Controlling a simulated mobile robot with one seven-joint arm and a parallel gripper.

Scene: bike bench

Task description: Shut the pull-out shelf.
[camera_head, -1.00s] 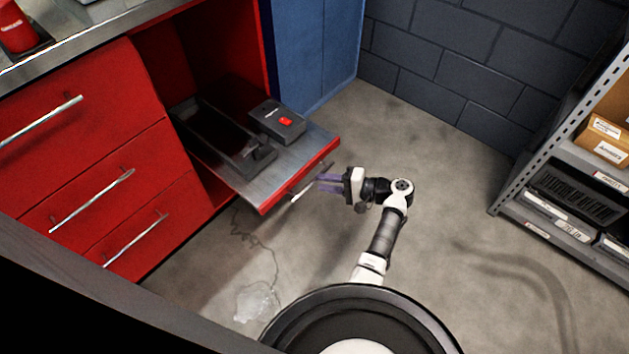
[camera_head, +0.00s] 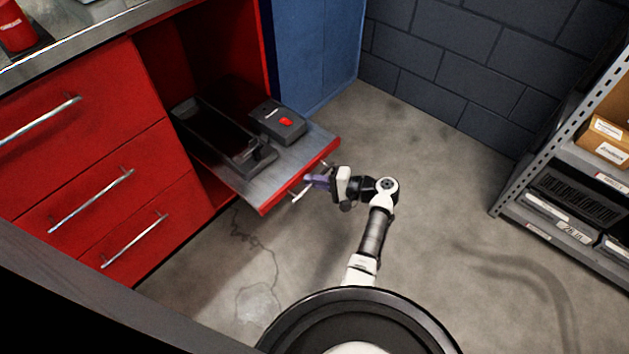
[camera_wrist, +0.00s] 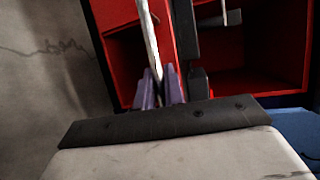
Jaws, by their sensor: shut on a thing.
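The pull-out shelf (camera_head: 228,184) sticks out of the red cabinet, a grey metal tray with a red front edge. A bar handle (camera_head: 299,195) runs along its front. My gripper (camera_head: 312,181) is at this handle, its purple fingers shut on the bar. In the wrist view the handle (camera_wrist: 150,40) passes between the two purple fingers of my gripper (camera_wrist: 160,90). The shelf bears a black open tray (camera_head: 215,140) and a grey box with a red button (camera_head: 278,120).
Red drawers with bar handles (camera_head: 100,200) are shut at the left. A blue cabinet (camera_head: 318,50) stands behind the shelf. A metal rack (camera_head: 540,170) with boxes stands at the right. The floor (camera_head: 450,200) between is clear.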

